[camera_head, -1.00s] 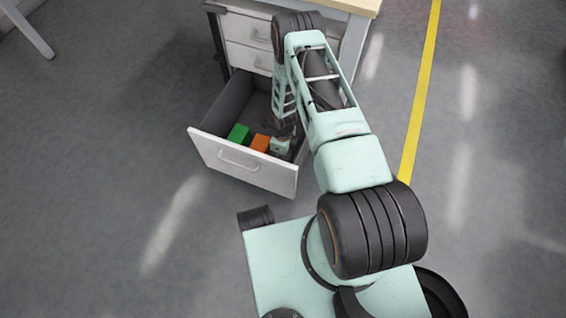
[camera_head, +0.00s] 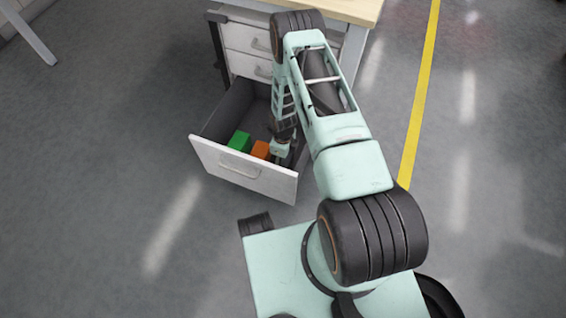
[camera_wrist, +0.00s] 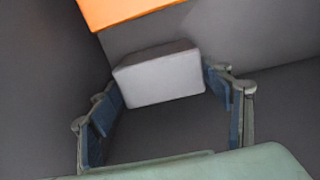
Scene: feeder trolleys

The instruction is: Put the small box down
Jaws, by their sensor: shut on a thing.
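The small box is a light grey block (camera_wrist: 160,76) between the finger pads of my gripper (camera_wrist: 170,92) in the wrist view. The pads touch its two ends, and my gripper is shut on it. In the head view my gripper (camera_head: 281,150) is down inside the open drawer (camera_head: 240,168), at its right side. The box is hidden there behind my arm and gripper. In the wrist view the drawer floor shows below the box; I cannot tell whether the box touches it.
An orange block (camera_head: 260,149) lies close to the left of my gripper in the drawer, and it shows at the top of the wrist view (camera_wrist: 120,10). A green block (camera_head: 239,141) lies further left. Closed drawers (camera_head: 248,40) and a tabletop (camera_head: 345,8) stand behind.

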